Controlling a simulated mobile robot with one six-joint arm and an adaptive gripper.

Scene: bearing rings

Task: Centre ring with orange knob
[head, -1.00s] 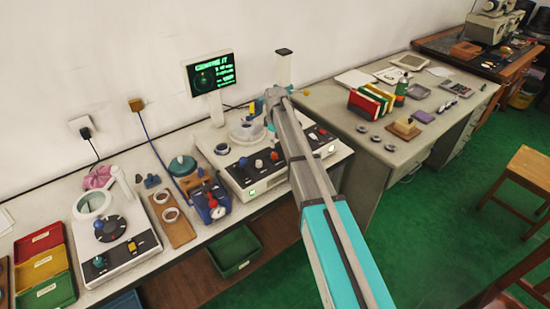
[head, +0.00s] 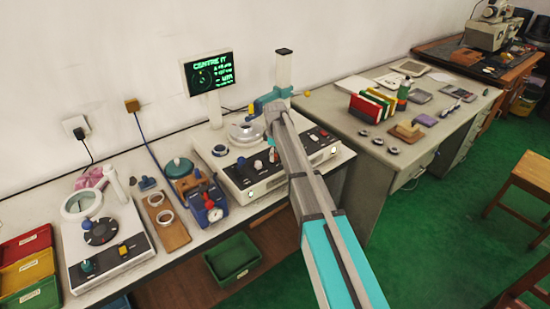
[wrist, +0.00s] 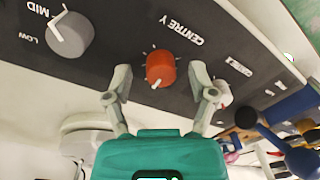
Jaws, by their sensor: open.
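The orange knob (wrist: 160,67), under the printed words CENTRE Y, sits on the dark front panel in the wrist view. My gripper (wrist: 160,78) is open, with one finger on each side of the knob; I cannot tell whether either finger touches it. The measuring machine (head: 290,170) stands on the bench in the head view. The ring (head: 245,131) appears to lie on its round table, left of my arm. The screen (head: 209,73) reads CENTRE IT beside a green circle. In the head view my arm hides part of the panel and my gripper.
A grey knob (wrist: 70,34) marked LOW and MID is left of the orange one. A pale knob (wrist: 222,92) is just right of my right finger. A white column (head: 284,70) stands behind my arm. Another instrument (head: 105,240) is farther left.

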